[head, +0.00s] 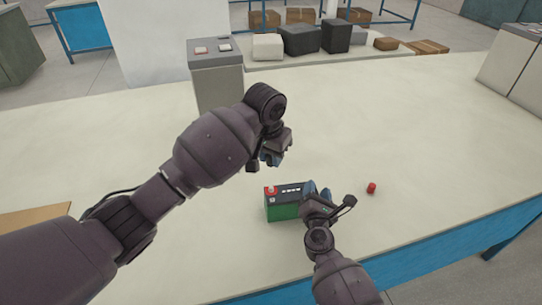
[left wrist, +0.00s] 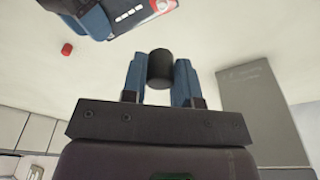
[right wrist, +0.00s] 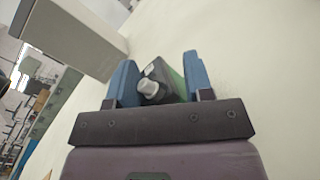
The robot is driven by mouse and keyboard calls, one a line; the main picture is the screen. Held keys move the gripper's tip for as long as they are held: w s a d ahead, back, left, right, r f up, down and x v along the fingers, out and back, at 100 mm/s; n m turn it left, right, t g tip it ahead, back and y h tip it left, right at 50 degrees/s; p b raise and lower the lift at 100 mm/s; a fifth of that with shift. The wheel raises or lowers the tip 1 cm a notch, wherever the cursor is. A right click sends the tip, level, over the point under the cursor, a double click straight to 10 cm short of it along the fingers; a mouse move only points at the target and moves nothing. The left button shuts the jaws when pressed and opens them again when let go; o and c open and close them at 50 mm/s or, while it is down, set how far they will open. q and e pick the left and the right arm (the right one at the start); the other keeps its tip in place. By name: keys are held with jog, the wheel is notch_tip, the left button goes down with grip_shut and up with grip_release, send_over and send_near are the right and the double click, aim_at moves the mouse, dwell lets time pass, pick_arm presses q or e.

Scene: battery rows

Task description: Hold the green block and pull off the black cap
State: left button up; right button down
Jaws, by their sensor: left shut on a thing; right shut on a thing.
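The green block (head: 283,208) is a battery-like box with a black top and a red terminal. It stands on the table in the head view. My right gripper (head: 317,192) is shut on its right end. In the right wrist view the green block (right wrist: 178,82) sits between the blue fingers, with a bare silver post on its dark top. My left gripper (head: 268,160) is above and behind the block, apart from it. In the left wrist view the black cap (left wrist: 160,68) is a short dark cylinder held between that gripper's fingers. The fingers hide the cap in the head view.
A small red cap (head: 371,187) lies on the table right of the block. A grey pedestal box (head: 217,85) with switches stands behind my left arm. Another grey box (head: 512,70) is at the far right. The table (head: 420,130) between them is clear.

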pick_arm(q)
jog(key=shift+r, duration=0.35)
pick_arm(e)
jog(key=shift+s+f, duration=0.15)
jog(key=shift+f, duration=0.25)
pick_arm(q)
jog(key=shift+r, duration=2.4)
pick_arm(e)
jog(key=shift+c, duration=2.4)
grip_release()
jog(key=shift+o, duration=0.2)
jog(key=shift+a+r, duration=0.1)
jog(key=shift+r, duration=0.05)
jog(key=shift+r, duration=0.1)
jog(key=s, duration=0.8)
jog(key=s+a, duration=0.1)
jog(key=s, duration=0.2)
jog(key=shift+s, duration=0.4)
